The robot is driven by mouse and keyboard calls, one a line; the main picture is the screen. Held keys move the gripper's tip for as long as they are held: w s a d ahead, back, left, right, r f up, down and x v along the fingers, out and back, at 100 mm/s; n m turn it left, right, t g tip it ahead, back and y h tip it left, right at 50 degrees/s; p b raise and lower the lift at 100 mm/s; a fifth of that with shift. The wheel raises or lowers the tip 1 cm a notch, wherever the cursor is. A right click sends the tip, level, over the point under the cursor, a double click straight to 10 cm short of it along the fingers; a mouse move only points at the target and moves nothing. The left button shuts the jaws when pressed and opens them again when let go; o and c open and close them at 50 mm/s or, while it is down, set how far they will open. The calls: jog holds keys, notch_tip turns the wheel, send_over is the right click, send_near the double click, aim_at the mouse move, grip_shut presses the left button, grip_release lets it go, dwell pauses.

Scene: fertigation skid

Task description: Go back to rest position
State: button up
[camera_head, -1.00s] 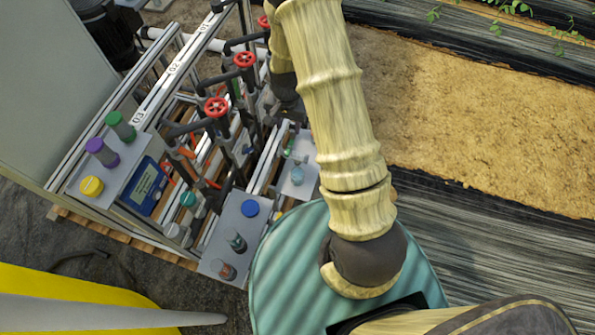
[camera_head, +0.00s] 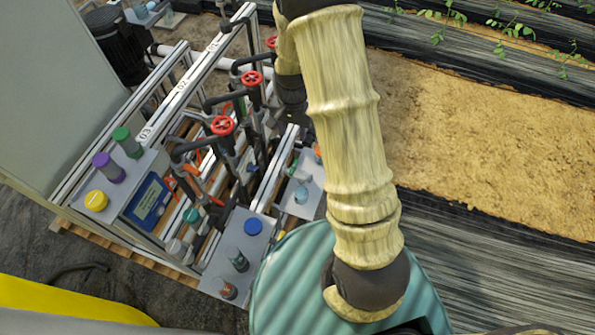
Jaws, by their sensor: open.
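My arm rises from my teal body at the bottom and runs up to the top edge. Its far part folds down behind the upper link. My gripper (camera_head: 297,116) shows as a small dark end left of that link, above the skid. It is open; its fingers are hard to make out and partly blend with the dark fittings behind. I see nothing held in it.
The fertigation skid (camera_head: 152,134) fills the left, with red valve wheels (camera_head: 222,126), pipes and capped bottles. A grey cabinet (camera_head: 50,80) stands beside it. A yellow object (camera_head: 60,300) lies lower left. Bare sandy ground (camera_head: 480,140) and black mulch film (camera_head: 490,260) lie right.

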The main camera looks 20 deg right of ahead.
jog(key=s+r+n+t+p, duration=0.1)
jog(key=s+r+n+p, duration=0.2)
jog(key=s+r, duration=0.4)
jog(key=s+r+n+t+p, duration=0.1)
jog(key=s+r+n+p, duration=0.3)
jog(key=r, duration=0.9)
jog(key=s, duration=0.3)
jog(key=shift+s+r+t, duration=0.15)
jog(key=shift+s+t, duration=0.15)
